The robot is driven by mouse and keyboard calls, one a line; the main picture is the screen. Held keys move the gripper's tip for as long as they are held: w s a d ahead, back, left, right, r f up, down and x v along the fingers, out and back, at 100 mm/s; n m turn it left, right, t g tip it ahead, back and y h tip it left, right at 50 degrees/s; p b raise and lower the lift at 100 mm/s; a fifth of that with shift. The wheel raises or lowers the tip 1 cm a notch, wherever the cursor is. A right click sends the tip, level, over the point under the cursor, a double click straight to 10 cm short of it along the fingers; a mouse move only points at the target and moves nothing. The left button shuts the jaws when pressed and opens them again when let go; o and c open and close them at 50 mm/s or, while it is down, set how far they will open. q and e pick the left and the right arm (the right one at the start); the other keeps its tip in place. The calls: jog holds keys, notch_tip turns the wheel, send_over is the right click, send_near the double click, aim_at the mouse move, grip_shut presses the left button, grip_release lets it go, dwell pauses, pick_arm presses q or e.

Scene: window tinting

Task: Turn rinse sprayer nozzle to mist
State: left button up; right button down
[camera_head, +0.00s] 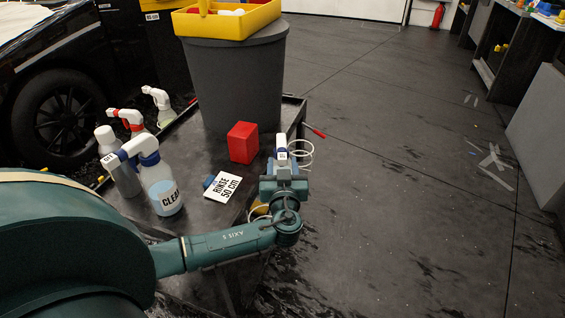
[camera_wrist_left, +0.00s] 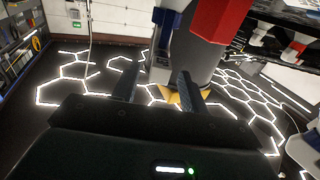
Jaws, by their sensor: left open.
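A white and blue sprayer part (camera_head: 281,146) stands upright just beyond my left gripper (camera_head: 284,168) at the table's right edge. In the left wrist view the same pale part (camera_wrist_left: 161,62) with a blue collar lies ahead, between the lines of the two fingers of my left gripper (camera_wrist_left: 159,88). The fingers are apart; I cannot tell whether they touch it. Its lower end and its nozzle setting cannot be made out. A white card (camera_head: 217,187) reading "RINSE 50 cm" lies left of the gripper. My right gripper is not in view.
A clear labelled spray bottle (camera_head: 161,187) and several other bottles stand left on the dark table. A red block (camera_head: 243,143) is close behind the gripper. A grey bin (camera_head: 236,82) with a yellow tray (camera_head: 228,22) stands behind. The floor at right is mostly open.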

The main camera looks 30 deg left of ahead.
pick_arm(q)
jog(key=shift+w+a, duration=0.4)
jog(key=shift+w, duration=0.2)
jog(key=shift+c, duration=0.4)
jog(key=shift+f, duration=0.1)
grip_shut()
